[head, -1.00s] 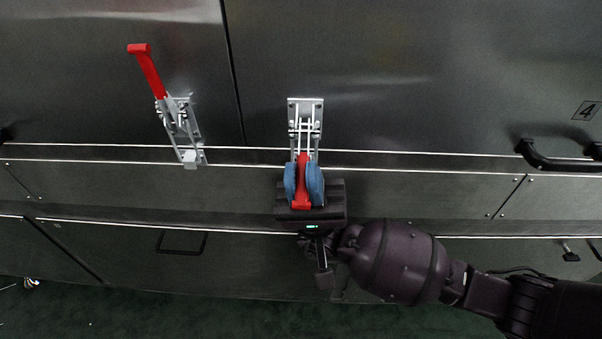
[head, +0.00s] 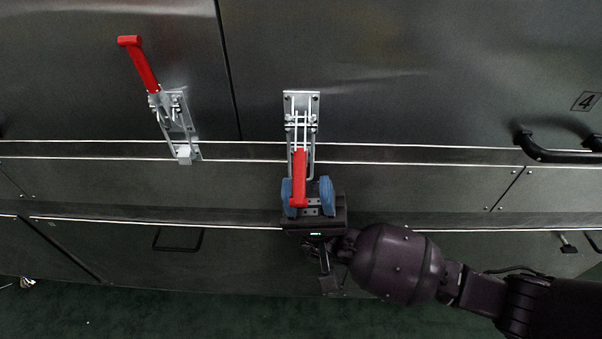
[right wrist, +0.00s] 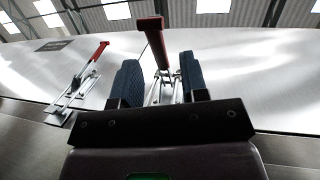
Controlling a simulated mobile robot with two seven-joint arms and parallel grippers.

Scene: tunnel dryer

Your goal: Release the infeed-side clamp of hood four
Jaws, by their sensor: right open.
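The clamp (head: 302,128) on the hood marked 4 has a silver plate and a red handle (head: 299,180) that hangs down over the lower panel. My right gripper (head: 313,196) is open, its two blue finger pads on either side of the handle's lower end. The left pad is close to the handle and a gap shows on the right. In the right wrist view the red handle (right wrist: 150,28) stands between the two pads (right wrist: 160,80), and I cannot tell whether either touches it. My left gripper is not in view.
A second clamp (head: 178,125), its red handle (head: 138,62) raised, is left of the panel seam. A black handle (head: 555,153) and the number 4 plate (head: 586,101) are at the right. A dark pull handle (head: 178,240) is on the lower panel.

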